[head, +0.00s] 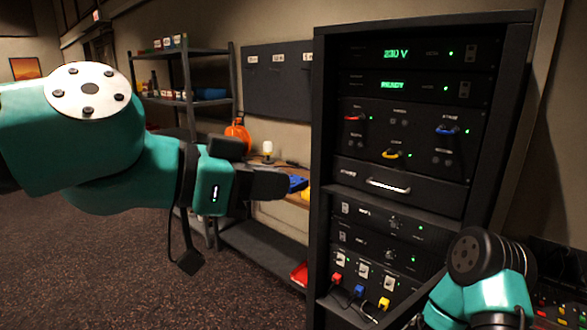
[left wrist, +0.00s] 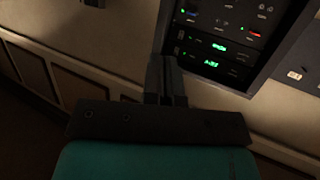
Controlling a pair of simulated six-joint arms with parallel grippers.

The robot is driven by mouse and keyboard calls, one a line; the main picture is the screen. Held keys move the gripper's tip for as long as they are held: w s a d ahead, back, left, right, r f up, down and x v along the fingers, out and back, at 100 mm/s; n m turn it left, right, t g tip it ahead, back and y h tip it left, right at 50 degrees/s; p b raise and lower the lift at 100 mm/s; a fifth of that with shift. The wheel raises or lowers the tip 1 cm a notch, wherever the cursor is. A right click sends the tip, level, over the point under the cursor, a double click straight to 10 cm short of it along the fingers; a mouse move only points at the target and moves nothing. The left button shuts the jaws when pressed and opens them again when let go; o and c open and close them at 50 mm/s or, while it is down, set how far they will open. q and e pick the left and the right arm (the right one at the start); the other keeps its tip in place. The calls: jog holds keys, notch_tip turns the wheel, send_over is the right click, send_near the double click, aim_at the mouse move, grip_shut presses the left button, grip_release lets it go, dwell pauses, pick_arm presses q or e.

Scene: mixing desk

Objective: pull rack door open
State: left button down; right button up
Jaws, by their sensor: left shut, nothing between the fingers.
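The black rack (head: 319,150) stands right of centre in the head view, with lit device panels facing out. A silver bar handle (head: 388,186) sits on a drawer-like panel halfway up. I cannot make out a separate door panel across the front. My left gripper (head: 284,185) is shut and empty, pointing right towards the rack's left side. In the left wrist view its fingers (left wrist: 165,78) are together, with the rack (left wrist: 240,85) seen beyond, turned over; I see no contact. Of my right arm only links show at the lower right; its gripper is out of view.
A metal shelf unit (head: 187,95) with boxes stands back left. Cabled red, blue and yellow plugs (head: 384,303) sit low on the rack. Carpeted floor at the left front is clear.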

pick_arm(q)
jog(key=w+a+f+n+y, duration=0.2)
jog(key=w+f, duration=0.4)
jog(key=f, duration=0.3)
jog(key=w+a+f+n+y, duration=0.1)
jog(key=w+f+n+y, duration=0.2)
jog(key=w+f, duration=0.5)
jog(key=w+a+f+n+y, duration=0.1)
jog(key=a+f+n, duration=0.15)
jog(key=f, duration=0.75)
jog(key=w+a+f+n+y, duration=0.15)
jog(key=a+f, duration=0.25)
jog(key=f, duration=0.7)
jog(key=s+a+f+n+g+y, duration=0.1)
jog(key=s+a+f+n, duration=0.2)
jog(key=f, duration=0.7)
jog(key=s+a+f+g+y, duration=0.1)
jog(key=s+a+f+g, duration=0.2)
jog(key=f, duration=0.7)
jog(key=s+a+f+n+g, duration=0.1)
jog(key=s+a+f+n, duration=0.2)
jog(key=s+f, duration=0.8)
notch_tip(320, 180, down, 3)
jog(key=shift+s+a+r, duration=0.2)
jog(key=shift+s+a, duration=0.15)
jog(key=shift+a, duration=0.7)
